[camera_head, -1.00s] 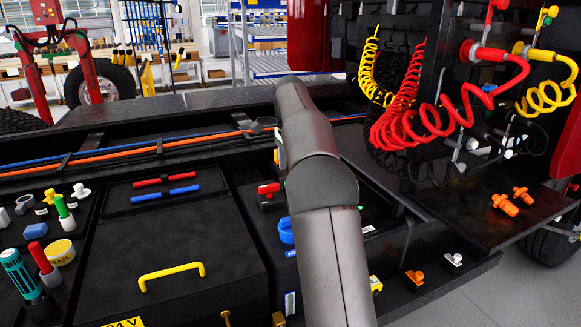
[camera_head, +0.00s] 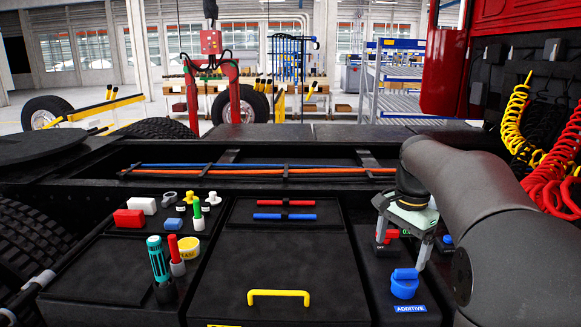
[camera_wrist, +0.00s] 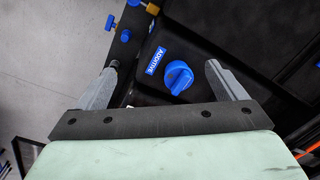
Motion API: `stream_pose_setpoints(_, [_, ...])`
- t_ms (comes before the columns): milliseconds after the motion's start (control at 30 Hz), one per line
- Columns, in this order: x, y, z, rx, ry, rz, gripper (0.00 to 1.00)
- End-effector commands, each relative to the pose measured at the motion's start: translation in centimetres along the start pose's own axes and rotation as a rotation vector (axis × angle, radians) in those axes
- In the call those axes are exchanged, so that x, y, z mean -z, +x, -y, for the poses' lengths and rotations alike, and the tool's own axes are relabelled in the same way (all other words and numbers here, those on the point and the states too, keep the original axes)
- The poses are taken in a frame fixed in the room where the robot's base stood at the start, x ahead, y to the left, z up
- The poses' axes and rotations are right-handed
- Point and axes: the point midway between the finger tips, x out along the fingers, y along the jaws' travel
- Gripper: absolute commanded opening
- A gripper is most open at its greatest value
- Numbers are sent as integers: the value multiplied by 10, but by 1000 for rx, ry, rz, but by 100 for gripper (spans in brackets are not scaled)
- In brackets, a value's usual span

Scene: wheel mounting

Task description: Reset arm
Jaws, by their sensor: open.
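My gripper (camera_head: 401,250) is open and empty in the head view, at the right above the black chassis box. It points down behind the blue additive cap (camera_head: 404,284). In the wrist view my gripper (camera_wrist: 165,82) shows its two fingers spread wide. The blue cap (camera_wrist: 178,77) lies between the fingers in that picture, with the blue ADDITIVE label beside it. Nothing is held. My arm comes in from the right and covers part of the chassis there.
A black cover with a yellow handle (camera_head: 279,293) is left of my gripper. A cup with a teal-handled tool (camera_head: 157,258), a yellow tin (camera_head: 189,247) and small parts stand farther left. Red (camera_head: 563,170) and yellow coiled hoses hang at the right.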

Motion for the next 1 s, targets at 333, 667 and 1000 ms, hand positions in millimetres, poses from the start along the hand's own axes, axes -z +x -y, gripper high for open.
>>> stream_pose_setpoints(333, [-171,78,-126,12,-753,-27,91])
stream_pose_setpoints(667, [-222,126,-185,0,-1038,-44,91])
stream_pose_setpoints(1000, [-222,126,-185,0,-1037,-42,91])
